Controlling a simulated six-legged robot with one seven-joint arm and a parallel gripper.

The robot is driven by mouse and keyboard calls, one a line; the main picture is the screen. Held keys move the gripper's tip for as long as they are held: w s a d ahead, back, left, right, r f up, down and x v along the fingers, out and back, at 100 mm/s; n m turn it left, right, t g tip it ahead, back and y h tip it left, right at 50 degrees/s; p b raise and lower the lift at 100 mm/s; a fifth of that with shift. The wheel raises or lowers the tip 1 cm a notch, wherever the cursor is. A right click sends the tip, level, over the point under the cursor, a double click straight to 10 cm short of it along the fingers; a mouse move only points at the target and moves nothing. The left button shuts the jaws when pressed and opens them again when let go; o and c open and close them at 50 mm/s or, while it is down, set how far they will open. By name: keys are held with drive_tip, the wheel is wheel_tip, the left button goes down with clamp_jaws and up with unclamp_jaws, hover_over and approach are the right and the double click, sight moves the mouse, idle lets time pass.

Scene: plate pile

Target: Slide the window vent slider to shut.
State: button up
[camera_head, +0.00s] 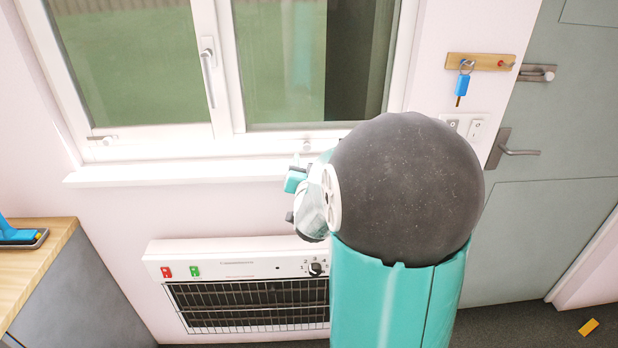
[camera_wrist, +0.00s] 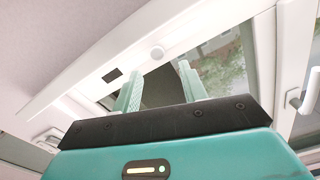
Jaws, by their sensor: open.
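A small white round knob (camera_head: 306,146) sits on the bottom rail of the white window frame, just above the sill. In the wrist view a white knob (camera_wrist: 157,53) stands on a white strip, with a dark rectangular opening (camera_wrist: 112,75) beside it. I take this as the vent slider. My gripper (camera_head: 293,196) is in front of the sill, a little below the knob, partly hidden by my dark round arm joint. In the wrist view its two teal fingers (camera_wrist: 160,88) are apart with nothing between them. They point towards the strip; contact cannot be told.
The window sill (camera_head: 180,172) juts out below the window. A white heater (camera_head: 235,268) is on the wall beneath. A window handle (camera_head: 208,72) is at the centre post. A key rack (camera_head: 481,62) and a door (camera_head: 545,230) are right; a wooden counter (camera_head: 45,255) is left.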

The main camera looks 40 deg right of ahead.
drive_tip(key=v, duration=0.6)
drive_tip(key=shift+s+a, duration=0.2)
drive_tip(key=s+a+n+g+y, duration=0.2)
drive_tip(key=a+n+g+y, duration=0.35)
drive_tip(key=a, duration=0.95)
drive_tip(key=s+a+n+g+y, duration=0.2)
drive_tip(key=s+a, duration=0.2)
drive_tip(key=s, duration=0.3)
drive_tip(key=s+a+r+n+g+y, duration=0.1)
drive_tip(key=s+a+n+g+y, duration=0.1)
drive_tip(key=s+a, duration=0.3)
drive_tip(key=s+n, duration=0.1)
drive_tip(key=s, duration=0.1)
drive_tip(key=shift+s+a+r, duration=0.3)
drive_tip(key=shift+s, duration=0.05)
drive_tip(key=shift+y, duration=0.25)
idle(2.3)
